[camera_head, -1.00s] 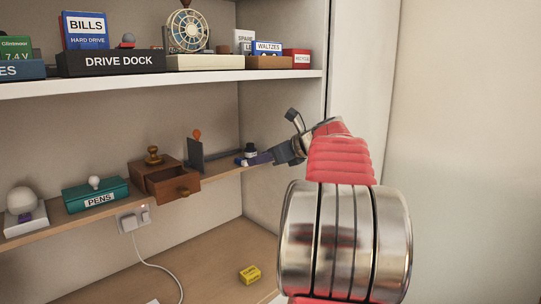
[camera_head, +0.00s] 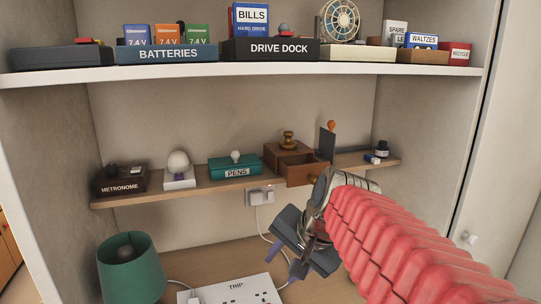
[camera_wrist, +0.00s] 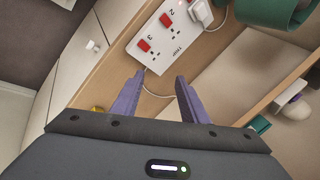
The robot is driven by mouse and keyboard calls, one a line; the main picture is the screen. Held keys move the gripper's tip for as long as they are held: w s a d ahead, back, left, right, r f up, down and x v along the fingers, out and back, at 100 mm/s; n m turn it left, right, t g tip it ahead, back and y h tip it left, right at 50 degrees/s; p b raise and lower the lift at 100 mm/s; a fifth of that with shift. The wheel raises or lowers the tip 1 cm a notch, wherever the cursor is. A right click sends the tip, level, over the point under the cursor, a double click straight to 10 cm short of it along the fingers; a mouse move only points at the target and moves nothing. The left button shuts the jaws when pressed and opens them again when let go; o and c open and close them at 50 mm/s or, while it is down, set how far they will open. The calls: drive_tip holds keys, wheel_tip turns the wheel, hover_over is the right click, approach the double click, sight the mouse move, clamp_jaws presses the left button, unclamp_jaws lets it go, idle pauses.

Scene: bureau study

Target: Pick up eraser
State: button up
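A small blue-and-white block (camera_head: 372,158), which looks like the eraser, lies on the right end of the middle wooden shelf (camera_head: 350,160), just in front of a dark ink bottle (camera_head: 382,148). It is too small to read. My gripper (camera_head: 300,257) is below and left of it, low over the desk and pointing down. In the wrist view the two purple fingers (camera_wrist: 159,76) are apart with nothing between them. The block does not show in the wrist view.
A white power strip (camera_head: 235,291) with a cable and a green lamp (camera_head: 130,265) are on the desk. Left of the block are an open wooden drawer box (camera_head: 290,160) and a green pens box (camera_head: 236,168). The upper shelf (camera_head: 240,72) overhangs. A yellow box (camera_wrist: 97,109) is partly visible.

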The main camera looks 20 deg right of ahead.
drive_tip(key=s+a+f+n+h, duration=0.1)
drive_tip(key=s+a+f+n, duration=0.5)
drive_tip(key=s+a+n, duration=0.2)
drive_tip(key=shift+s+a+f+n+g, duration=0.3)
drive_tip(key=shift+s+n, duration=0.95)
drive_tip(key=shift+n, duration=0.65)
drive_tip(key=shift+c, duration=0.2)
